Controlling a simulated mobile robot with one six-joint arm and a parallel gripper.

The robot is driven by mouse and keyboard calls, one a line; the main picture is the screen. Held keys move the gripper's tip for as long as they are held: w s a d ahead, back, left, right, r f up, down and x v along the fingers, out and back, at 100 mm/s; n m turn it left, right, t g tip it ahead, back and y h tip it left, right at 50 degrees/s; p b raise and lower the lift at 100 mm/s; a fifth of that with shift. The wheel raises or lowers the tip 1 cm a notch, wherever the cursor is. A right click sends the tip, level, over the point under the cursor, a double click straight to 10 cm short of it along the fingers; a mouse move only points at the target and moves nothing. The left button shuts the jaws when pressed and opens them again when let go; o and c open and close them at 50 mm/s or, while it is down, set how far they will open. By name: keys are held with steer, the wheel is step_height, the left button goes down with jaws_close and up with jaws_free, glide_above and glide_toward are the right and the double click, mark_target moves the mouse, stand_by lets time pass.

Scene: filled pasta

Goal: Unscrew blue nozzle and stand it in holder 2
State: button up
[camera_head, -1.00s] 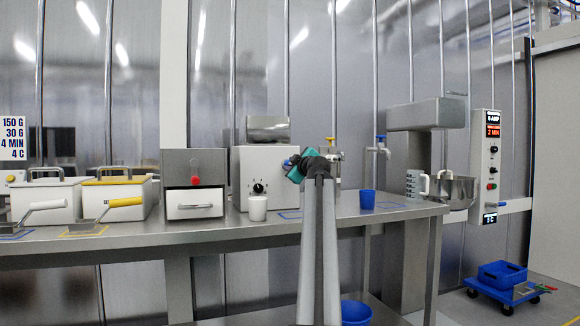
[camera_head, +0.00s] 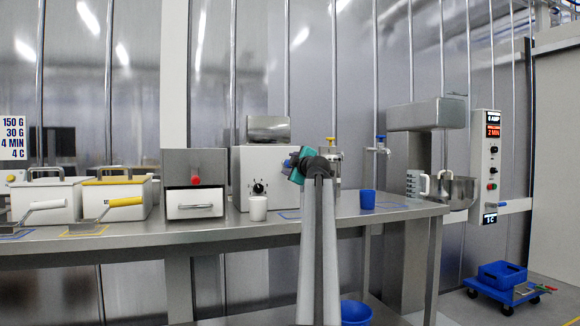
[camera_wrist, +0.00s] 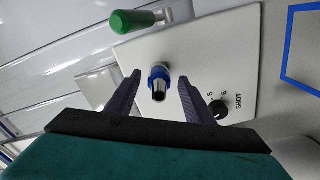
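The blue nozzle (camera_wrist: 159,80), a blue collar with a metal tip, sticks out of the white machine face (camera_wrist: 185,50). In the head view the white machine (camera_head: 262,166) stands on the steel counter. My gripper (camera_wrist: 160,76) is open, with one dark finger on each side of the nozzle and a gap between each finger and it. In the head view my teal gripper (camera_head: 298,166) is in front of the machine's right side and its fingers are mostly hidden. I cannot make out holder 2 in either view.
A green handle (camera_wrist: 134,22) sits beside the nozzle, and a black knob (camera_wrist: 218,108) is on the other side. On the counter (camera_head: 240,228) stand a white cup (camera_head: 258,208) and a blue cup (camera_head: 367,199). Lidded white bins (camera_head: 45,199) are at the left.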

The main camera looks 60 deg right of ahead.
stand_by(0.3)
steer(key=shift+s+r+m+p, duration=0.1)
steer(key=shift+r+m+p, duration=0.1)
steer(key=shift+m+p, duration=0.7)
steer(key=m+p, duration=0.3)
steer(key=shift+p, duration=0.3)
steer(key=m+p, duration=0.5)
steer(key=m, duration=0.1)
steer(key=shift+f+m+p, duration=0.2)
steer(key=shift+m+p, duration=0.2)
steer(key=shift+p, duration=0.3)
